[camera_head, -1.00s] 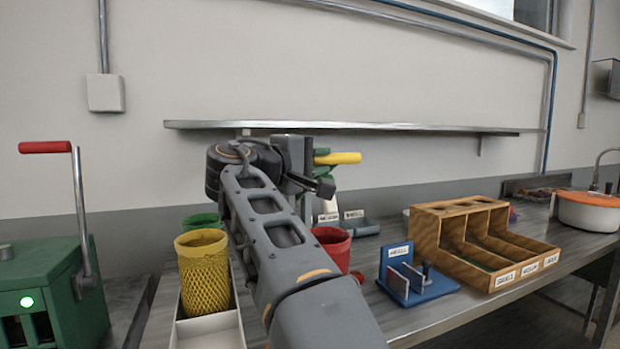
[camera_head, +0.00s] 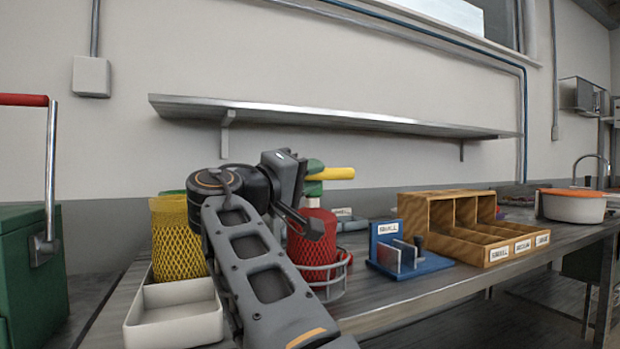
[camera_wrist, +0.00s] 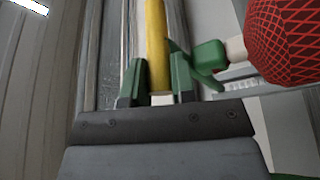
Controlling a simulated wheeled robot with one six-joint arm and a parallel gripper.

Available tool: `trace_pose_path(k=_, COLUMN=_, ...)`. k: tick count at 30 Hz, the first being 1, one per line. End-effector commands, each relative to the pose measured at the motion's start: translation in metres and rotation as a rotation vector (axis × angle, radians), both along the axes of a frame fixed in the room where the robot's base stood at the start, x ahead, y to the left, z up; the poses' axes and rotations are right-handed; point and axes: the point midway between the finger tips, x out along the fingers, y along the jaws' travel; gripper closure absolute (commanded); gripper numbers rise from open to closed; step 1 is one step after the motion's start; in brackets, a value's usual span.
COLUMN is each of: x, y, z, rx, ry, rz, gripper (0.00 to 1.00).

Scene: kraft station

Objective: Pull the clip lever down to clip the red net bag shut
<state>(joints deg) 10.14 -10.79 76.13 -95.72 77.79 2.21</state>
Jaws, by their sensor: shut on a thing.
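The clip lever's yellow handle (camera_head: 332,174) sticks out to the right of my wrist in the head view. In the wrist view the yellow handle (camera_wrist: 157,35) lies between my gripper's two green fingers (camera_wrist: 158,78), which are shut on it. The red net bag (camera_head: 312,238) stands upright below the lever in a grey wire holder (camera_head: 328,285), partly hidden by my arm. In the wrist view the red net bag (camera_wrist: 285,40) is at the upper right, beside a green clip part (camera_wrist: 208,58) with a pale piece between them. The head view hides my fingertips.
A yellow net bag (camera_head: 178,245) and a white tray (camera_head: 172,312) stand left of my arm. A blue stand (camera_head: 420,262) and a wooden compartment box (camera_head: 455,245) are to the right. A green crank box (camera_head: 28,265) is at the far left. A shelf (camera_head: 330,118) runs above.

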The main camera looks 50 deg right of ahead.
Motion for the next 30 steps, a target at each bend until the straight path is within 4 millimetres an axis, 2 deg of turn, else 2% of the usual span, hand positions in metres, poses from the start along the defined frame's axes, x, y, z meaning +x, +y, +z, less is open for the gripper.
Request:
trace_pose_path(k=13, x=0.0017, y=-0.0007, z=-0.0064, rx=0.01, ry=0.007, rz=-0.002, gripper=1.0)
trace_pose_path(k=14, x=0.0018, y=-0.0007, z=-0.0066, rx=0.01, ry=0.007, rz=-0.002, gripper=0.74)
trace_pose_path(k=21, x=0.0014, y=-0.0006, z=-0.0054, rx=0.006, ry=0.006, rz=-0.002, gripper=0.51)
trace_pose_path(k=30, x=0.0013, y=0.0027, z=-0.0041, rx=0.004, ry=0.004, rz=0.0, gripper=0.51)
